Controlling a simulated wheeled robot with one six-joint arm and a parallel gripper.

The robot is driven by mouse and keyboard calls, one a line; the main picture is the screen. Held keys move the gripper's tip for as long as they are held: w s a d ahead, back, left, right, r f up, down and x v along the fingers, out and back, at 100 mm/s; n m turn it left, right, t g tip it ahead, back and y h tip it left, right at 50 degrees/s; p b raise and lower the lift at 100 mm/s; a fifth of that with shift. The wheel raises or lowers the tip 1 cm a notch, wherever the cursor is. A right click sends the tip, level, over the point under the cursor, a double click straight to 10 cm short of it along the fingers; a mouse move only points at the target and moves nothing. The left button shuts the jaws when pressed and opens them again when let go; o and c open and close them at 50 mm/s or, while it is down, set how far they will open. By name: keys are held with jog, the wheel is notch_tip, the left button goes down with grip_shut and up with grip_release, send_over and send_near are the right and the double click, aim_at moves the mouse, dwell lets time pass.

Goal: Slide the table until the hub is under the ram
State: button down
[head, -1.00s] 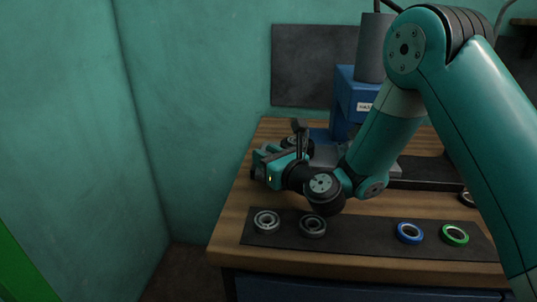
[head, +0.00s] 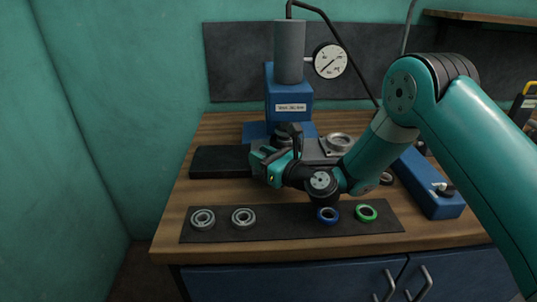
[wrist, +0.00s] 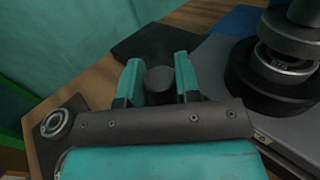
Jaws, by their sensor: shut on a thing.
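My gripper (wrist: 158,84) is shut on a dark round knob (wrist: 160,78) at the near left of the grey sliding table (wrist: 205,60). In the head view my gripper (head: 265,170) hides the knob and much of the table. The dark hub (wrist: 245,82) with a bright metal ring stands on the table, right of my gripper in the wrist view. The ram's dark lower end (wrist: 292,35) shows just above the ring and overlaps it in the picture. I cannot judge exact centring. The press column (head: 290,103) is blue, with a grey cylinder on top.
A dark rail (head: 220,161) lies bare left of the table. Two steel bearings (head: 203,218), a blue ring (head: 327,215) and a green ring (head: 366,213) lie on the front mat (head: 285,226). A round silver part (head: 338,142) and a blue box (head: 428,188) are to the right.

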jog(key=shift+w+d, duration=0.1)
jog(key=shift+d, duration=0.15)
jog(key=c, duration=0.8)
grip_release()
jog(key=shift+d+r, duration=0.1)
jog(key=shift+d, duration=0.05)
jog(key=shift+s, duration=0.25)
jog(key=b+v, duration=0.7)
jog(key=v, duration=0.1)
jog(key=b+v, duration=0.8)
jog(key=shift+d+f, duration=0.2)
jog(key=shift+s+d+r, duration=0.15)
jog(key=shift+s+d, duration=0.05)
jog(key=shift+s, duration=0.1)
